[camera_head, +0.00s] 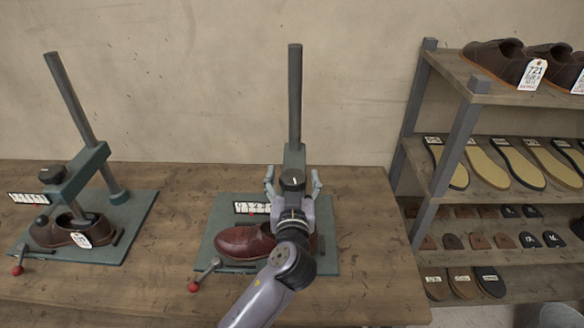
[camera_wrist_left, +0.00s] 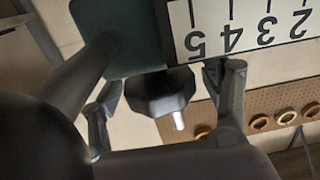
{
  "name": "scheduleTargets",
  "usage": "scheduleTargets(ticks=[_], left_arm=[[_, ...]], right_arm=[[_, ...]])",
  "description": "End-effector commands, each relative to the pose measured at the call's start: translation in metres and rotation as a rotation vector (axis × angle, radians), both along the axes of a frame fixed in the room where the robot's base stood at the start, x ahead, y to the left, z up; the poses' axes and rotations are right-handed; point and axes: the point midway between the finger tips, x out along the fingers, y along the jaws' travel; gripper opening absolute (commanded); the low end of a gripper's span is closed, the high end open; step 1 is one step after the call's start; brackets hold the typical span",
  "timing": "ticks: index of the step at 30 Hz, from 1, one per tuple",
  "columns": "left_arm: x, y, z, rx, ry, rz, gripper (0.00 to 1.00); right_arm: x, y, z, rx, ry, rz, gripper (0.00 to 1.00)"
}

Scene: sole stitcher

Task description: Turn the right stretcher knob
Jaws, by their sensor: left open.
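The right stretcher (camera_head: 295,110) stands on a green base plate on the bench, with a grey post and a green arm. Its dark knob (camera_head: 292,181) bears a white mark and faces me. My left gripper (camera_head: 292,172) is open, with one finger on each side of the knob. In the left wrist view the black knob (camera_wrist_left: 158,97), with its pale pointer, sits between the spread fingers, with visible gaps on both sides. A reddish-brown shoe (camera_head: 238,242) is on the right stretcher, partly hidden by my arm. My right gripper is not in view.
A left stretcher (camera_head: 90,165) with its own dark knob (camera_head: 52,173) and a tagged brown shoe (camera_head: 60,232) stands at the left. A red-tipped lever (camera_head: 194,286) juts from the right base. A shelf (camera_head: 450,170) with shoes and soles stands right. The bench between the stretchers is clear.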

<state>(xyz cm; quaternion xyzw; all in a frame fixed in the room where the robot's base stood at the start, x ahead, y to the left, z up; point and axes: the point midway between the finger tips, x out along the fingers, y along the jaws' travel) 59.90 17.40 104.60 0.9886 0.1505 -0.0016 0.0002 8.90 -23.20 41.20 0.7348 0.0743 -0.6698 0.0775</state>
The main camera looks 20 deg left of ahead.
Motion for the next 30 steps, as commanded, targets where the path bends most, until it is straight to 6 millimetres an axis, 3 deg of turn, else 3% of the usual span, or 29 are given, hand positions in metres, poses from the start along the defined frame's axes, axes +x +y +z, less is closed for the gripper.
scheduleTargets(ticks=[9,30], left_arm=[[-0.0005,-0.0004,-0.0003,0.001,0.000,0.000,0.70],[-0.0004,-0.0004,-0.0001,0.000,0.000,0.000,0.23]], right_arm=[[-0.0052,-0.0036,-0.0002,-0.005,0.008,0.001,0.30],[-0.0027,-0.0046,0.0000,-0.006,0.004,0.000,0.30]])
